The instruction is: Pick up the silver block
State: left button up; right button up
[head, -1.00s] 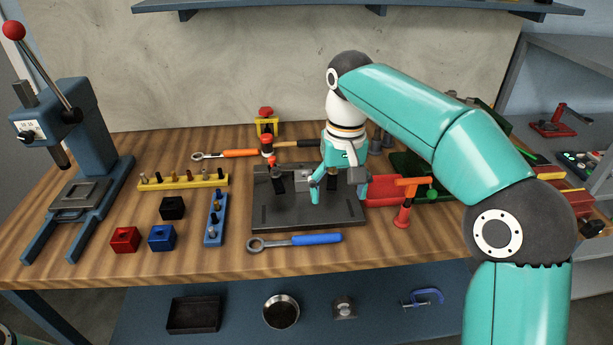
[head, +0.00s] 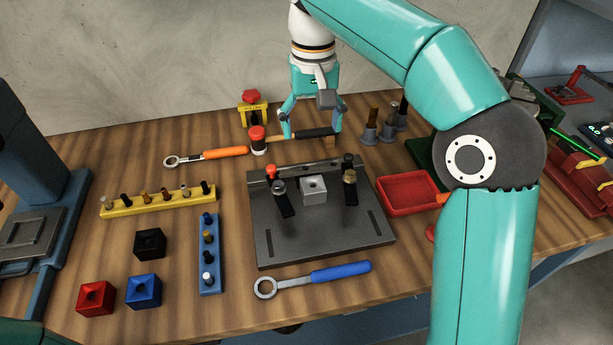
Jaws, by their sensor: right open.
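The silver block (head: 314,190) is a small grey cube with a hole in its top. It sits on the dark fixture plate (head: 325,245), between two black clamps (head: 281,196) and (head: 351,180). My right gripper (head: 312,133) is open and empty. My left gripper is out of view.
A red tray (head: 409,191) lies right of the plate, and a blue-handled wrench (head: 340,271) in front. A yellow rack (head: 158,202) and a blue rack (head: 210,255) with pegs stand left, near black, red and blue blocks. Several dark tapered holders (head: 388,130) stand behind.

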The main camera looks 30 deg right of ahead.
jog(key=b, duration=0.2)
send_over(313, 187)
notch_tip(313, 187, down, 11)
jog(key=shift+w+r, duration=0.1)
jog(key=shift+r, duration=0.1)
jog(key=shift+f+b, duration=0.3)
jog(key=shift+f, duration=2.75)
jog(key=c, duration=1.4)
jog(key=shift+c, duration=0.2)
jog(key=shift+r, duration=0.2)
